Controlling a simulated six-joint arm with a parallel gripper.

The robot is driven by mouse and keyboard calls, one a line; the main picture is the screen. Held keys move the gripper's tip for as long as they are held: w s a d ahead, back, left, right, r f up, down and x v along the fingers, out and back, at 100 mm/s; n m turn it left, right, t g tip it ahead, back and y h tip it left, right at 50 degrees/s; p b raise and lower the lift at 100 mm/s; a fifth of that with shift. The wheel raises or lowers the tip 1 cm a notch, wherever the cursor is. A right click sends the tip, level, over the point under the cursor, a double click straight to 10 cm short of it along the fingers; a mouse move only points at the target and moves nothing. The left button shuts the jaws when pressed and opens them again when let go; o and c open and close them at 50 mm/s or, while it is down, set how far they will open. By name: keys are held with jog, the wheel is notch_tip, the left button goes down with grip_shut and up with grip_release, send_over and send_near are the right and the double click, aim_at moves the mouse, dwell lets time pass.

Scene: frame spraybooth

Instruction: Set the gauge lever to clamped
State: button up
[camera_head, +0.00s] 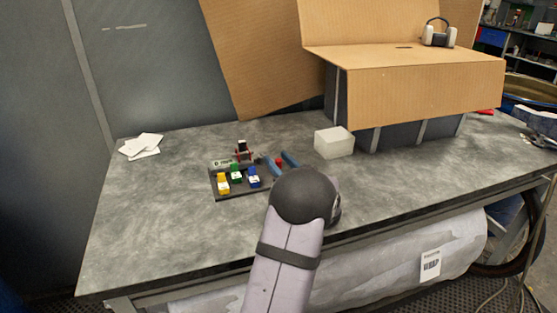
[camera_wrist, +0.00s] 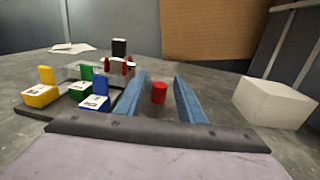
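A small device with a black upright part and red pieces (camera_head: 243,150) stands at the back of a dark tray (camera_head: 219,193); it looks like the gauge, and it also shows in the wrist view (camera_wrist: 119,60). I cannot tell which part is the lever or how it is set. My gripper (camera_head: 276,158) has two blue fingers, clearly apart in the wrist view (camera_wrist: 160,82). A red cylinder (camera_wrist: 159,93) shows in the gap between them, with space on both sides. My gripper is right of the device, apart from it.
Yellow (camera_head: 223,184), green (camera_head: 236,173) and blue (camera_head: 253,178) blocks stand in the tray. A white box (camera_head: 334,142) is to the right. White papers (camera_head: 142,146) lie at the left.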

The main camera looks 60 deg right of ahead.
jog(key=shift+w, duration=0.1)
grip_shut()
jog(key=b, duration=0.1)
jog(key=m+g+h+b, duration=0.1)
jog(key=b, duration=0.1)
jog(key=shift+w+a+f, duration=0.15)
jog(key=shift+w+a, duration=0.15)
jog(key=shift+a, duration=0.05)
jog(key=g+h+b, duration=0.1)
jog(key=m+h+b, duration=0.1)
jog(key=b, duration=0.1)
jog(key=shift+w+a+g+b, duration=0.25)
jog(key=shift+a+g+b, duration=0.05)
jog(key=shift+a+g, duration=0.1)
jog(key=shift+m+h+b, duration=0.3)
jog(key=shift+m+b, duration=0.2)
jog(key=shift+b, duration=0.65)
jog(key=g+b, duration=0.1)
jog(key=b, duration=0.4)
jog(key=shift+w+a+m+g+h+b, duration=0.25)
jog(key=shift+m+g+h+b, duration=0.15)
jog(key=shift+a+r+b, duration=0.2)
jog(key=shift+a+b, duration=0.05)
jog(key=shift+b, duration=0.65)
